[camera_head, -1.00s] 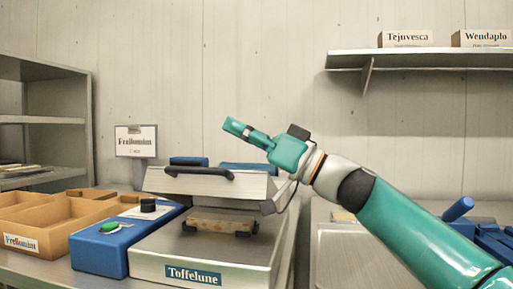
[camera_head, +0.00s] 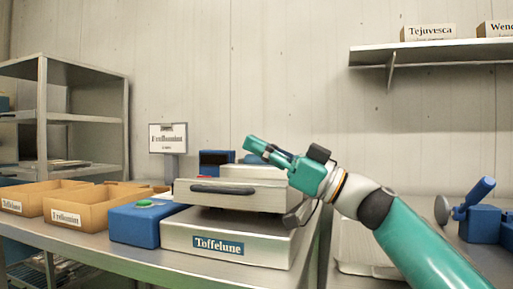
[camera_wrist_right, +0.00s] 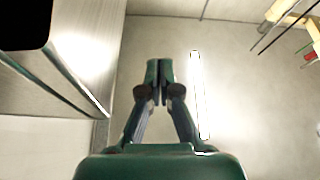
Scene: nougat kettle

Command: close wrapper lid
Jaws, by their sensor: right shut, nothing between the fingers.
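The wrapper is a silver box (camera_head: 280,248) labelled "Toffelune" on the metal table in the head view. Its silver lid (camera_head: 260,196), with a dark handle (camera_head: 222,189) on the front, lies low and roughly level over the base. A thin dark band shows between lid and base, and I cannot tell whether they touch all round. My right gripper (camera_head: 250,146) is shut and empty. In the picture it is above and behind the lid's right part, pointing up and left. In the right wrist view the shut fingertips (camera_wrist_right: 159,75) show with nothing between them. My left gripper is not in view.
A blue box (camera_head: 135,226) with a green button stands left of the wrapper. Cardboard trays (camera_head: 80,209) sit farther left, before a grey shelf rack (camera_head: 45,118). A blue device (camera_head: 480,222) stands at the right, under a wall shelf (camera_head: 430,50).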

